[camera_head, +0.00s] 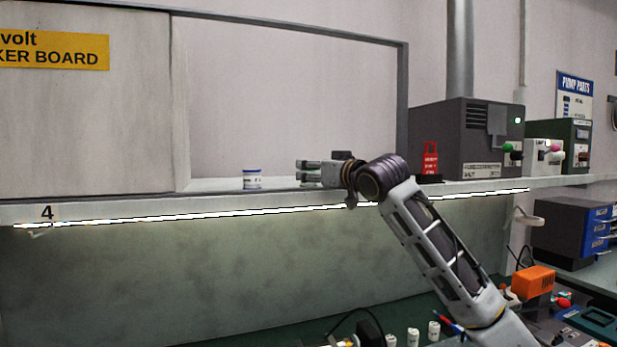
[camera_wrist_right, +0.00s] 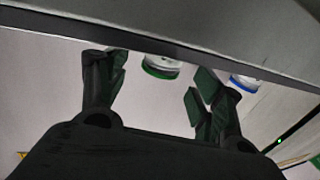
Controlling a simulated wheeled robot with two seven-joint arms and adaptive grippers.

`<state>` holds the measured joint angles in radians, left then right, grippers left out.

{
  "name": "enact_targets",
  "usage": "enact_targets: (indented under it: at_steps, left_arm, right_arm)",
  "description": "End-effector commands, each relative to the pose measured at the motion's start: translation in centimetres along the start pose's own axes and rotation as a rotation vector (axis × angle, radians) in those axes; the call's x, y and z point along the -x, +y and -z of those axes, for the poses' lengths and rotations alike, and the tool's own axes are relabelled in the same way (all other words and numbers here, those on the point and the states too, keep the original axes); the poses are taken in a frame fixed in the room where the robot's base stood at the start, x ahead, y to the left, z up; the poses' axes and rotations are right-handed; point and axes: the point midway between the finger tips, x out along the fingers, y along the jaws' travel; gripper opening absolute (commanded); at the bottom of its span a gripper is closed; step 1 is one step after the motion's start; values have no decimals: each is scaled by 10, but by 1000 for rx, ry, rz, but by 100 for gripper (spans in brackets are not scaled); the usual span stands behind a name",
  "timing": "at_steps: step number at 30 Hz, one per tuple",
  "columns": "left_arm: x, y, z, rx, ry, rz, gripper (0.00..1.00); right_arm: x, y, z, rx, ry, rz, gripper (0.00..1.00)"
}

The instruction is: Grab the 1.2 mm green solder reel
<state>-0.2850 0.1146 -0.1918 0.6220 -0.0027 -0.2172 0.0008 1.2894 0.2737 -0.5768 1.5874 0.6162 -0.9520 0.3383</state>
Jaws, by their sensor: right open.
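A small white reel with a green rim (camera_wrist_right: 160,70) shows in the right wrist view, between and beyond the fingers of my right gripper (camera_wrist_right: 156,84). It seems apart from them. No size label is readable. A similar reel with a blue rim (camera_wrist_right: 243,82) is to its right in that view. In the head view the blue-rimmed reel (camera_head: 252,180) stands on the shelf, left of my right gripper (camera_head: 302,173). The green-rimmed reel is not visible there; the gripper may hide it. My right gripper is open and level, just above the shelf edge. My left gripper is out of view.
The long shelf (camera_head: 110,209) has a bright light strip under its front edge. A red item (camera_head: 430,160) and a dark grey box unit (camera_head: 467,138) stand to the right of my right arm. The shelf left of the blue-rimmed reel is clear. Several white reels stand on the bench below.

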Motion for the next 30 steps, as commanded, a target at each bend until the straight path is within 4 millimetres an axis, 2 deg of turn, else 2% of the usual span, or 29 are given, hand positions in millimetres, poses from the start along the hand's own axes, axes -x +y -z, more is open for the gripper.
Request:
enact_targets:
  at_steps: [3,9,17,25,30]
  left_arm:
    - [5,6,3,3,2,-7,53]
    - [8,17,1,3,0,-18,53]
    - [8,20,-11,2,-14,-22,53]
    - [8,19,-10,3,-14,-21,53]
    - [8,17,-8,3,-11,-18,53]
  right_arm:
    - [-12,-1,2,0,-1,1,67]
    - [-24,0,1,-1,0,0,67]
    - [-26,-1,0,0,0,0,67]
    - [-25,0,0,0,0,0,67]
    - [-25,0,0,0,0,0,45]
